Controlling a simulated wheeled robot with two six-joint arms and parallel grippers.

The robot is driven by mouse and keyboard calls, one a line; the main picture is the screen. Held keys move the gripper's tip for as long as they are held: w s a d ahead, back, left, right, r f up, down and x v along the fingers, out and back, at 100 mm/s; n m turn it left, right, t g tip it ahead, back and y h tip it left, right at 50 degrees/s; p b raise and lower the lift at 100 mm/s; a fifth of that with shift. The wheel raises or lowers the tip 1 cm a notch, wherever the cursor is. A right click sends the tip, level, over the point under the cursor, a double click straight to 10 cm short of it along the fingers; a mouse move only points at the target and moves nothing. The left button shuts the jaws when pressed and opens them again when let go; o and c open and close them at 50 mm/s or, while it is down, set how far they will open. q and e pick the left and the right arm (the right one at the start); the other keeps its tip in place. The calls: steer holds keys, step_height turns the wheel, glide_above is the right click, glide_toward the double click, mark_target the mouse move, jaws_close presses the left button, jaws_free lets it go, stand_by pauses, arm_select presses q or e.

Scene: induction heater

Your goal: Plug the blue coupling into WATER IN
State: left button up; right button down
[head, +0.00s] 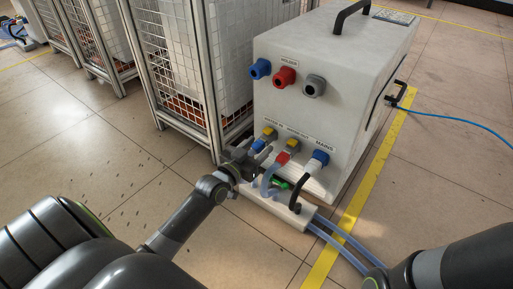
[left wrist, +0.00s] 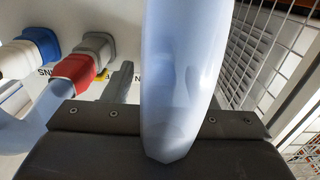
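The blue coupling (head: 260,146) is at the lower left of the white heater's front, in line with the WATER IN socket with its yellow latch (head: 268,132). I cannot tell whether it is seated. My left gripper (head: 252,156) is right at the coupling. In the left wrist view a pale blue hose (left wrist: 182,70) rises across the middle and hides the coupling and most of the fingers. One grey finger (left wrist: 118,84) shows left of the hose, so its grip is unclear. My right gripper is out of view; only my right arm shows.
The red coupling (head: 283,157) sits close to the right, also in the left wrist view (left wrist: 78,68). The MAINS plug (head: 315,164) is beyond it. Blue, red and grey fittings line the upper row. A mesh cage (head: 180,65) stands close on the left.

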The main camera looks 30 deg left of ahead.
arm_select(q)
steer(key=shift+s, duration=0.55)
steer(key=s+a, duration=0.1)
steer(key=s, duration=1.5)
steer(key=shift+s+a, duration=0.15)
